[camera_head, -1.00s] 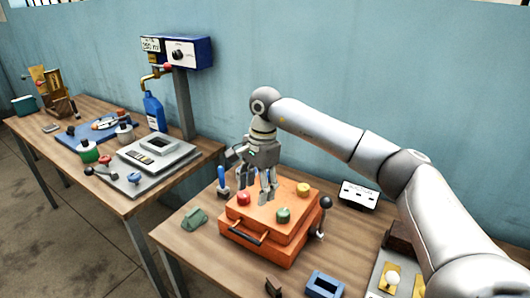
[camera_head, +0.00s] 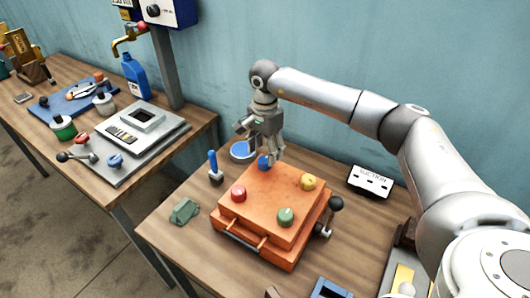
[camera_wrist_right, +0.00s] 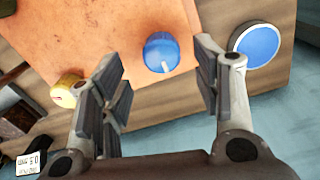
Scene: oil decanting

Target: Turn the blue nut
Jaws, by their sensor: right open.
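The blue nut (camera_head: 263,163) is a round knob at the back corner of the orange box's top (camera_head: 262,199), partly hidden by my right gripper (camera_head: 271,158). In the right wrist view the blue nut (camera_wrist_right: 161,52) shows a pale mark on its face. The fingers of my right gripper (camera_wrist_right: 157,68) are spread apart in that view, with the nut between and slightly beyond their tips. I see no contact between fingers and nut. My left gripper is not in view.
The box also carries a red knob (camera_head: 238,194), a green knob (camera_head: 286,216) and a yellow knob (camera_head: 308,182). A black-ended lever (camera_head: 335,203) stands at its right side. A blue-topped disc (camera_head: 243,150) and a blue-handled tool (camera_head: 214,166) are nearby on the table.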

